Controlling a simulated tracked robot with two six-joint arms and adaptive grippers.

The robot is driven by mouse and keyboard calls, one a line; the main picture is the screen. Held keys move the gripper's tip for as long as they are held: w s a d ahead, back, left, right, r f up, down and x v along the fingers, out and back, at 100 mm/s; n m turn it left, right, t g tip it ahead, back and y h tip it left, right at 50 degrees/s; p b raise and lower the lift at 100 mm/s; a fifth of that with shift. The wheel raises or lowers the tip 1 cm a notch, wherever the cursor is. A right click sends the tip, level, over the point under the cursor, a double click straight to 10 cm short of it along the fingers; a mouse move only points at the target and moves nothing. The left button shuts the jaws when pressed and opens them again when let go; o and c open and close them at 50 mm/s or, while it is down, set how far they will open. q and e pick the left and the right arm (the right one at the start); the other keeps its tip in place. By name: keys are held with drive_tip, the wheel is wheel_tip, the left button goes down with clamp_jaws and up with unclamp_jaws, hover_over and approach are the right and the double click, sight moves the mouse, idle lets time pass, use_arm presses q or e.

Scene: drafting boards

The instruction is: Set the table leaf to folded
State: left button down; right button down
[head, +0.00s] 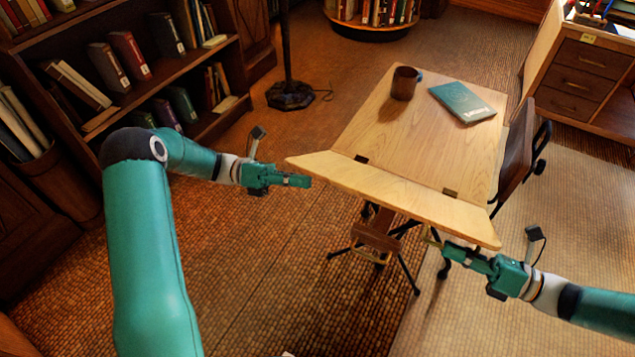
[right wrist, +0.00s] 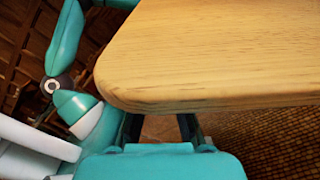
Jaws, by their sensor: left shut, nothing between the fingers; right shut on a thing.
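The table leaf (head: 400,195) is a pale wooden flap along the near edge of the tabletop (head: 440,140). It stands at an angle to the top, joined by dark hinges (head: 450,193). My right gripper (head: 446,247) is at the leaf's near edge, towards its right end. In the right wrist view the leaf (right wrist: 210,55) overlaps the tips of my right gripper (right wrist: 160,127). My left gripper (head: 308,181) is shut and empty, just left of the leaf's left end.
A chair (head: 515,150) stands at the table's right. A bookcase (head: 130,70) and a lamp base (head: 290,95) are to the left. Open floor lies in front.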

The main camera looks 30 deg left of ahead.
drive_tip(key=c, duration=1.3)
unclamp_jaws()
drive_tip(key=shift+s+a+f, duration=0.25)
drive_tip(key=shift+f, duration=0.3)
drive_tip(key=shift+o, duration=0.3)
drive_tip(key=shift+r, duration=0.1)
drive_tip(key=shift+w+d, duration=0.1)
drive_tip(key=shift+d, duration=0.05)
